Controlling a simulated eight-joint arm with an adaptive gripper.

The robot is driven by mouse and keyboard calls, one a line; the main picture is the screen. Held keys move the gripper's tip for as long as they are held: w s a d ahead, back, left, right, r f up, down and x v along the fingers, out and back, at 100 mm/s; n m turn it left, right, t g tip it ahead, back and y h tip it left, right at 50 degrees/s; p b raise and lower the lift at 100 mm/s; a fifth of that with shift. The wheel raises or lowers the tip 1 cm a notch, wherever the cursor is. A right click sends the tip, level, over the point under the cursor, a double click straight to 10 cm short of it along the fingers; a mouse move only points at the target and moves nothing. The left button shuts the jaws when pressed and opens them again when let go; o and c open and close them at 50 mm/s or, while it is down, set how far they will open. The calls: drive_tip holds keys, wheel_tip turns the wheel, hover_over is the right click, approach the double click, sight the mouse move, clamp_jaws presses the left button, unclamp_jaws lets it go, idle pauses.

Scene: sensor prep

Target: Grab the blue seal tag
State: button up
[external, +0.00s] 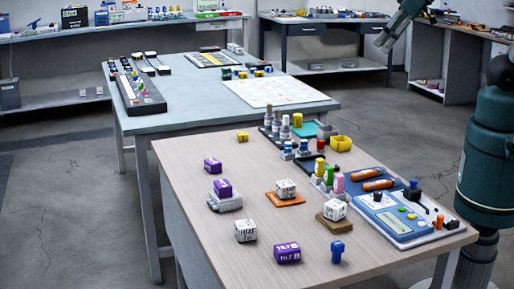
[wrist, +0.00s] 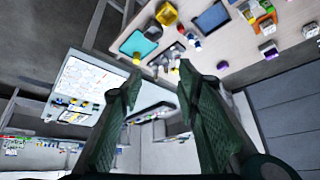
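A small blue tag-like piece (external: 338,251) stands near the front edge of the wooden table, right of a purple block marked "TILT B" (external: 287,253). I take it for the blue seal tag; I cannot make it out in the wrist view. My gripper (wrist: 160,85) is open and empty in the wrist view, with two dark green fingers spread apart. In the external view my arm's end (external: 384,42) is high at the upper right, far from the blue piece, and the fingers are not clear there.
White printed cubes (external: 246,230) stand nearby, some on orange or brown pads. Purple blocks (external: 212,165) are at the left. A blue-and-white panel (external: 400,222) and bottles fill the right side. Bare table surrounds the blue piece. A grey table (external: 190,110) stands behind.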

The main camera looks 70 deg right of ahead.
drive_tip(key=w+a+f+m+g, duration=0.1)
drive_tip(key=w+a, duration=0.3)
drive_tip(key=a, duration=0.6)
drive_tip(key=w+a+f+m+g+y, duration=0.1)
drive_tip(key=w+a, duration=0.3)
drive_tip(key=a, duration=0.5)
drive_tip(key=w+a+f+m+g, duration=0.1)
drive_tip(key=w+a, duration=0.3)
drive_tip(key=a, duration=0.6)
drive_tip(key=m+g+h+b, duration=0.1)
drive_tip(key=m+g+b, duration=0.1)
drive_tip(key=m+g, duration=0.25)
hover_over(338, 244)
drive_tip(key=shift+t, duration=0.45)
drive_tip(key=f, duration=2.5)
drive_tip(key=shift+w+d, duration=0.25)
drive_tip(key=shift+w, duration=0.05)
drive_tip(key=shift+s+a+f, duration=0.2)
drive_tip(key=shift+s+f, duration=0.05)
drive_tip(key=shift+f, duration=0.1)
drive_tip(key=shift+f, duration=1.2)
drive_tip(key=shift+f, duration=0.1)
